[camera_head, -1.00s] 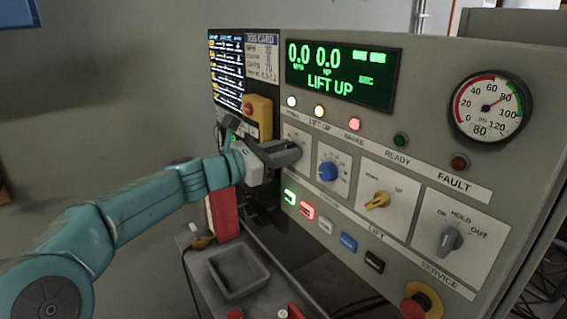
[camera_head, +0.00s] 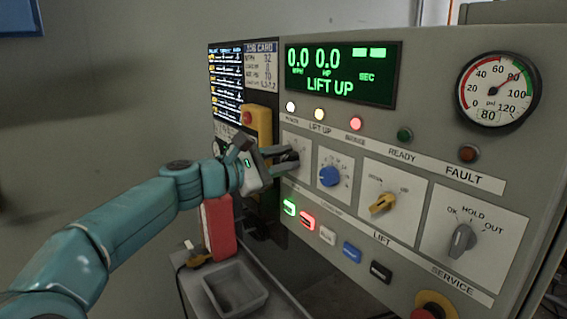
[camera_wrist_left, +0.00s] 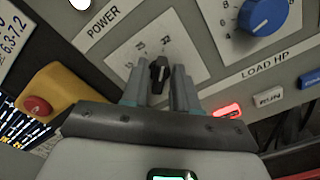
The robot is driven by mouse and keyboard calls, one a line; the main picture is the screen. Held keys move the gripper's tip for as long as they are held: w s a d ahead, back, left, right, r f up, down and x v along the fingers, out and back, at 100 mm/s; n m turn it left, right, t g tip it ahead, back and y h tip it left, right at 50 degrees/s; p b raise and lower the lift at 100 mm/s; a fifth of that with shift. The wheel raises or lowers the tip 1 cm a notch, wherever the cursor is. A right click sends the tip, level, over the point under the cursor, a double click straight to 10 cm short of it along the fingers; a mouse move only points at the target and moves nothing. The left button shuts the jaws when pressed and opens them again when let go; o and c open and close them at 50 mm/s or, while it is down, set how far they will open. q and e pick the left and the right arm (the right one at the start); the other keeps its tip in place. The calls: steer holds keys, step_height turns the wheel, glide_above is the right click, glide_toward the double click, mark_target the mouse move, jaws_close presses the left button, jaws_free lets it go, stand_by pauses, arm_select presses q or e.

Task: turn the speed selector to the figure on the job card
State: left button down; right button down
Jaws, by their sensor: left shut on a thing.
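The speed selector, a small black pointer knob (camera_wrist_left: 158,72), sits on a white dial plate (camera_wrist_left: 195,55) at the left of the panel. My left gripper (camera_head: 289,158) is at it, with its fingers either side of the knob and shut on it; in the left wrist view the fingers (camera_wrist_left: 162,84) flank the knob. The knob's pointer lies roughly along the fingers; the figure it marks is not clear. The job card (camera_head: 261,66) hangs beside the display; its top line seems to read MPH 32. The display (camera_head: 340,74) reads 0.0 MPH and LIFT UP. My right gripper is out of view.
A blue load knob (camera_head: 329,176) is close to the right of the gripper. A yellow lift knob (camera_head: 383,204) and grey service knob (camera_head: 462,240) are farther right. A yellow box with a red button (camera_head: 257,122) is close behind the gripper. A grey tray (camera_head: 235,288) is below.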

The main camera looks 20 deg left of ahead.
arm_select(q)
steer(key=shift+f, duration=0.1)
stand_by(0.3)
steer(key=c, duration=1.2)
jaws_free()
steer(key=shift+o, duration=0.2)
steer(key=shift+s, duration=0.1)
steer(key=b+v, duration=0.2)
steer(key=v, duration=1.4)
steer(key=shift+a, duration=0.2)
steer(key=shift+s, duration=0.15)
